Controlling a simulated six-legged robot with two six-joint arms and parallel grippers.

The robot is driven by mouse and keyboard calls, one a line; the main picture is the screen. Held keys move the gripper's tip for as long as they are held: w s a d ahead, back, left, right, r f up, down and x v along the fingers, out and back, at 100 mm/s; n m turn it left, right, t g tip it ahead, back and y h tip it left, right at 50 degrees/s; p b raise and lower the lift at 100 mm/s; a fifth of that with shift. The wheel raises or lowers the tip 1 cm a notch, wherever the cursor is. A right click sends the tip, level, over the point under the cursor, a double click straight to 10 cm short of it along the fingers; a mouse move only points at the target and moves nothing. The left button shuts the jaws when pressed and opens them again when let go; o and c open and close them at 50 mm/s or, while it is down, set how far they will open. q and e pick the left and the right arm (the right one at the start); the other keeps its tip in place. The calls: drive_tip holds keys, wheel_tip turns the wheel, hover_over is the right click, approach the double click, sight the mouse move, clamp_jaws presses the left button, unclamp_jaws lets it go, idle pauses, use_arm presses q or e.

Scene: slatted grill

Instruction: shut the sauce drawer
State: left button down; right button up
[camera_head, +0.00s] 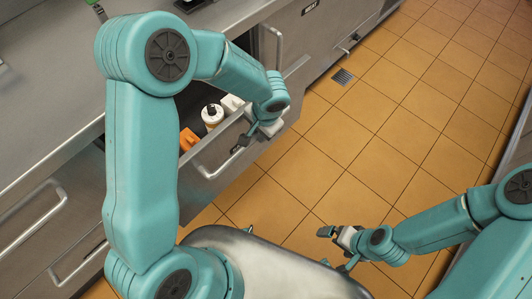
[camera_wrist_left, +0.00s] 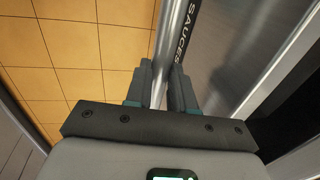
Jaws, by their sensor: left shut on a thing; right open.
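The sauce drawer stands pulled out from the steel counter, its front panel (camera_head: 212,158) facing the floor aisle. Inside it are a white bottle with a dark cap (camera_head: 211,117) and an orange item (camera_head: 187,139). My left gripper (camera_head: 242,143) is at the drawer front, shut on the bar handle. In the left wrist view, the handle (camera_wrist_left: 163,45) runs between the fingers of the left gripper (camera_wrist_left: 163,82), beside the panel lettered SAUCES (camera_wrist_left: 183,38). My right gripper (camera_head: 338,234) is open and empty above the floor, away from the drawer.
The steel counter top (camera_head: 50,100) runs along the left and back. Other drawer handles (camera_head: 30,215) show at lower left.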

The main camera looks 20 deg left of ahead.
sight(236, 113)
use_arm(q)
drive_tip(key=shift+w+a, duration=0.2)
drive_tip(key=shift+a, duration=0.3)
drive_tip(key=shift+w+a, duration=0.25)
drive_tip(key=shift+a, duration=0.4)
drive_tip(key=shift+w+a, duration=0.2)
drive_tip(key=shift+a, duration=0.4)
drive_tip(key=shift+w+a, duration=0.25)
drive_tip(key=shift+a, duration=0.4)
drive_tip(key=shift+w+a, duration=0.25)
drive_tip(key=shift+a, duration=0.35)
drive_tip(key=shift+w+a, duration=0.2)
drive_tip(key=shift+a, duration=0.45)
drive_tip(key=shift+w+a, duration=0.25)
drive_tip(key=shift+a, duration=0.35)
